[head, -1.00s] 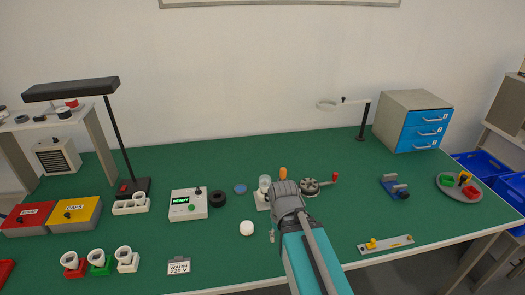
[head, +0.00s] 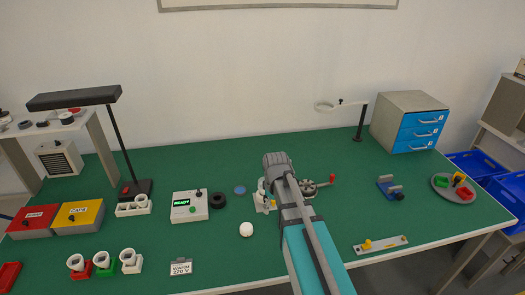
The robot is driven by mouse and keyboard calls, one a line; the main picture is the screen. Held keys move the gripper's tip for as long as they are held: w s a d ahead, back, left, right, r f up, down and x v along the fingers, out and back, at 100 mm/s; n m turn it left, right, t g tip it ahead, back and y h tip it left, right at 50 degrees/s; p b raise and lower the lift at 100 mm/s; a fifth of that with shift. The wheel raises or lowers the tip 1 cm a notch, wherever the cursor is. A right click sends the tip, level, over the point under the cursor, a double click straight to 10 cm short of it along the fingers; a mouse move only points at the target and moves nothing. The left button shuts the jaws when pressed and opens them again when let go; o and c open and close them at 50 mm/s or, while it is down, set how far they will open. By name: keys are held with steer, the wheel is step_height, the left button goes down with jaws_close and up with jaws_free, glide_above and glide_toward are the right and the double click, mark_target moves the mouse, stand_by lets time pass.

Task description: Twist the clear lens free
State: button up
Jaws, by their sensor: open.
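The clear lens (head: 261,186) is a small pale, see-through piece standing upright on a light grey fixture (head: 260,208) near the middle of the bench. It is largely covered by my gripper (head: 270,188), which comes in from the front right and is right over and beside it. The jaws are open. The fingertips are mostly hidden behind the gripper's own body, so I cannot tell whether they touch the lens.
A round grey crank device with a red knob (head: 332,178) is close on the right. A white ball (head: 246,229) lies in front left. A tester reading READY (head: 188,205) and a black ring (head: 218,200) stand left.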

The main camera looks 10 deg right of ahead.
steer(key=w+r+n+p, duration=0.3)
steer(key=w+n, duration=0.3)
steer(key=w, duration=0.3)
steer(key=w+r+n+p, duration=0.4)
steer(key=w+n, duration=0.3)
steer(key=w, duration=0.2)
steer(key=shift+w+r, duration=0.35)
steer(key=shift+r, duration=0.2)
steer(key=shift+f, duration=0.2)
step_height(320, 180, down, 13)
steer(key=b, duration=1.3)
steer(key=shift+f+b, duration=0.2)
steer(key=shift+b, duration=0.15)
steer(key=c, duration=1)
steer(key=shift+n, duration=1)
